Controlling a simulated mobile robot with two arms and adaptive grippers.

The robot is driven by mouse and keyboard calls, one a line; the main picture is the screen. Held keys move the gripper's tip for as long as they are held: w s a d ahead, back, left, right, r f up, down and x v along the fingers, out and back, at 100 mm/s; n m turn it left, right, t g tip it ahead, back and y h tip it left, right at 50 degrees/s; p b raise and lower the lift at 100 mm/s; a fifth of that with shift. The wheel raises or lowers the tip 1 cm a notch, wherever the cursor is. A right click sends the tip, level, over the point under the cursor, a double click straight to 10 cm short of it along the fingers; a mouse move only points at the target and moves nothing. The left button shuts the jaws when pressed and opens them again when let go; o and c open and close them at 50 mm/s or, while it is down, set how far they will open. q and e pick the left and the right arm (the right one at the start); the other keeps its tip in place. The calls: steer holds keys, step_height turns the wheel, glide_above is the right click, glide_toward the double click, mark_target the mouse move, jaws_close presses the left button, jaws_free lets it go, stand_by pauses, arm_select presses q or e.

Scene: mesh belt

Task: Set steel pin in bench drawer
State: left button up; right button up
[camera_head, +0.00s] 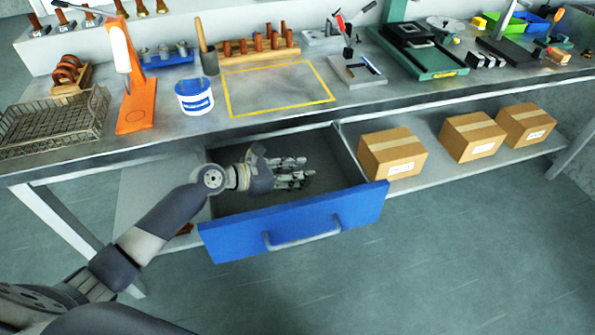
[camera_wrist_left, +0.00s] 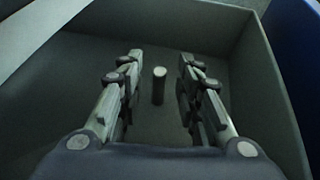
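The bench drawer (camera_head: 293,224) has a blue front with a grey handle and is pulled open under the bench; its grey inside wall also shows in the left wrist view (camera_wrist_left: 215,32). My left gripper (camera_head: 303,172) is inside the drawer opening. In the left wrist view its two fingers (camera_wrist_left: 160,78) are spread apart. The steel pin (camera_wrist_left: 159,86), a short dark cylinder with a lighter round top, appears to stand on the drawer floor between the fingers, with a gap on each side. In the head view I cannot make out the pin. My right gripper is not in view.
Above the drawer, the bench top carries a yellow-outlined area (camera_head: 272,106), a blue-and-white tub (camera_head: 195,97), an orange stand (camera_head: 137,100) and a wire basket (camera_head: 55,121). Cardboard boxes (camera_head: 392,153) stand on the lower shelf at right. The floor in front is clear.

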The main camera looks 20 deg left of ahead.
arm_select(q)
steer(key=shift+r, duration=0.1)
steer(key=shift+s+a+r, duration=0.1)
steer(key=shift+s, duration=0.05)
steer(key=v, duration=1.1)
steer(key=shift+s+a+r, duration=0.15)
steer(key=shift+s+a, duration=0.05)
steer(key=shift+s, duration=0.05)
